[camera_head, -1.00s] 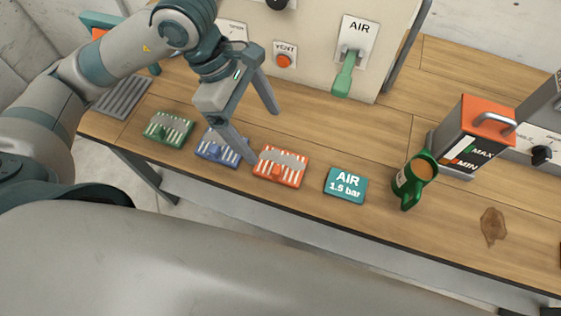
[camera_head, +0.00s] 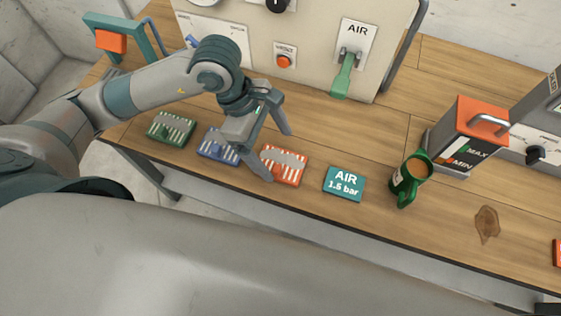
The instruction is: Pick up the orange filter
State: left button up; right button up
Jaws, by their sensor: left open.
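The orange filter (camera_head: 291,168) lies flat on the wooden table, with white ribs and a grey strip across it. My left gripper (camera_head: 279,156) is open and empty, its fingers spread above and beside the filter. The nearer finger hides part of the filter's left side. I cannot tell whether the finger touches it. My right gripper does not show.
A blue filter (camera_head: 217,148) and a green filter (camera_head: 170,129) lie to the left. An AIR 1.5 bar sign (camera_head: 344,184), a green mug (camera_head: 408,181) and an orange-topped tank (camera_head: 468,137) stand to the right. A panel with a green AIR lever (camera_head: 344,78) rises behind.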

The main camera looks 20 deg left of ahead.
aim_at(283, 164)
pick_arm(q)
jog(key=p+x, duration=0.2)
jog(key=x, duration=0.1)
jog(key=shift+f, duration=0.3)
jog(key=shift+d+f, duration=0.2)
jog(key=shift+f, duration=0.35)
jog(key=c, duration=1.2)
